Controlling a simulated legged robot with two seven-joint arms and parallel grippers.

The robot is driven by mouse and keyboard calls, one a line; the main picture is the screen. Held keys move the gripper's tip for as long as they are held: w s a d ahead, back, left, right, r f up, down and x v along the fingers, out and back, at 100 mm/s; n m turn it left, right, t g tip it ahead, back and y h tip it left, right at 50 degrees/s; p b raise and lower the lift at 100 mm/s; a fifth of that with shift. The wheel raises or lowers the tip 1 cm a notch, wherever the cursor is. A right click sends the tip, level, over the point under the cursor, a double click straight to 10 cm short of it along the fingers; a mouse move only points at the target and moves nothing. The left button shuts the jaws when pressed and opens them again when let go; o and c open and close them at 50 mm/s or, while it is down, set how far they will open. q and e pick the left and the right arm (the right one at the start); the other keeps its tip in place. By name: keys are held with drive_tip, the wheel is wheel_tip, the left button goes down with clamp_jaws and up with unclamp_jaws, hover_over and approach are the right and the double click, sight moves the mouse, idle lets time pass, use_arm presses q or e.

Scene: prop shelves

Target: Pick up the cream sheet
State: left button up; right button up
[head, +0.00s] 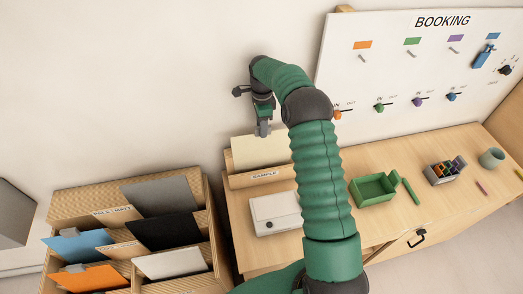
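The cream sheet (258,153) stands upright in a wooden holder (262,179) labelled SAMPLE, at the back left of the wooden table. My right gripper (263,130) points down at the sheet's top edge, with its fingertips overlapping that edge in the head view. The fingers are small and seen nearly edge-on, so I cannot tell whether they are open or shut on the sheet. My green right arm hides the area just right of the holder. My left gripper is not in view.
A white case (274,213) lies in front of the holder. A wooden rack (205,200) of coloured sheets stands at the left. A green tray (373,189), a pen box (444,172) and a cup (491,158) are on the right. The BOOKING board (400,70) rises behind.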

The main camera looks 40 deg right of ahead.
drive_tip(key=s+f+p, duration=0.1)
drive_tip(key=f+p, duration=0.1)
drive_tip(key=shift+s+p, duration=0.1)
drive_tip(key=shift+p, duration=0.3)
wheel_tip(320, 180, down, 3)
drive_tip(key=shift+r, duration=0.15)
drive_tip(key=shift+w+f, duration=0.2)
drive_tip(key=shift+w, duration=0.1)
drive_tip(key=shift+a, duration=0.1)
drive_tip(key=shift+c, duration=0.9)
drive_tip(key=shift+r, duration=0.1)
drive_tip(key=c, duration=0.5)
drive_tip(key=shift+s, duration=0.1)
clamp_jaws()
